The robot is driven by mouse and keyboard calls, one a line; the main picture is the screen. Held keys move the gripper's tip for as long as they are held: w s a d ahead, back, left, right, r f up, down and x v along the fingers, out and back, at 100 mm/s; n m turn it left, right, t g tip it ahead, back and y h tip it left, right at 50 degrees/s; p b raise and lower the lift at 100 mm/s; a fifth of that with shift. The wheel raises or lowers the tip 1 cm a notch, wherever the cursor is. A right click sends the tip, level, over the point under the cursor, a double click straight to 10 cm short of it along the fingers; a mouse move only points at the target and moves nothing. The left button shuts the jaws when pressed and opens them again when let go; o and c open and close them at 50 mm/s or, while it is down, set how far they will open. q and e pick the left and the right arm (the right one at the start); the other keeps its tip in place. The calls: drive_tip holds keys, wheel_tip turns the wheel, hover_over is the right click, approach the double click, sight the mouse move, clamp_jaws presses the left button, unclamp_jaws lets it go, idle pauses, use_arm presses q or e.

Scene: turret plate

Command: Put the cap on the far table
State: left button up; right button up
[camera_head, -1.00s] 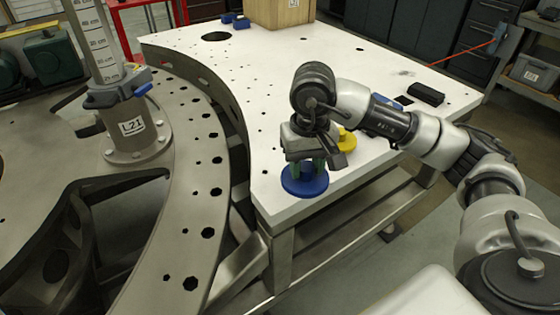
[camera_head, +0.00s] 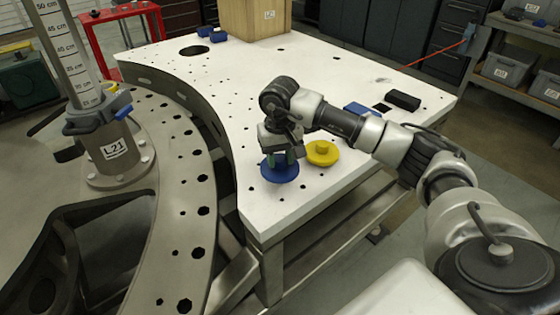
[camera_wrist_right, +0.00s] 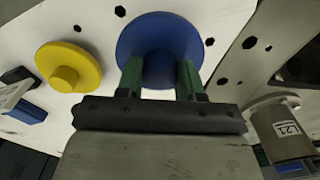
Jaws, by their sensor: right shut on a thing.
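A blue round cap (camera_head: 279,172) with a wide flat disc is held in my right gripper (camera_head: 279,157), over the near part of the white table (camera_head: 330,70). In the right wrist view the green-padded fingers (camera_wrist_right: 160,80) close on the middle of the blue cap (camera_wrist_right: 160,28), hiding its knob. I cannot tell whether the disc touches the table top. A yellow round cap with a knob (camera_head: 322,153) lies on the table just right of the blue one; it also shows in the right wrist view (camera_wrist_right: 68,67). My left gripper is out of view.
A dark block (camera_head: 402,100) and a blue item (camera_head: 362,108) lie toward the table's right side. A wooden box (camera_head: 255,18) and small blue pieces (camera_head: 212,33) stand at the back. A grey curved plate with a scaled post (camera_head: 115,155) is at left. The table's middle is clear.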

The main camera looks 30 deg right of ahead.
sight(280, 158)
wheel_tip(280, 158, down, 2)
drive_tip(key=shift+f+p, duration=0.1)
drive_tip(key=shift+p, duration=0.25)
drive_tip(key=shift+f, duration=0.25)
drive_tip(key=shift+f+b, duration=0.2)
drive_tip(key=shift+b, duration=0.15)
drive_tip(key=o, duration=1)
drive_tip(key=shift+r, duration=0.1)
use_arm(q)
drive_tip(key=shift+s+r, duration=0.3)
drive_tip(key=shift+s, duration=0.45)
use_arm(e)
drive_tip(key=shift+r+p, duration=0.15)
drive_tip(key=shift+p, duration=0.15)
use_arm(q)
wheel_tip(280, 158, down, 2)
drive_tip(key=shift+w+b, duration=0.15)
drive_tip(key=shift+b, duration=1.05)
use_arm(e)
wheel_tip(280, 158, up, 12)
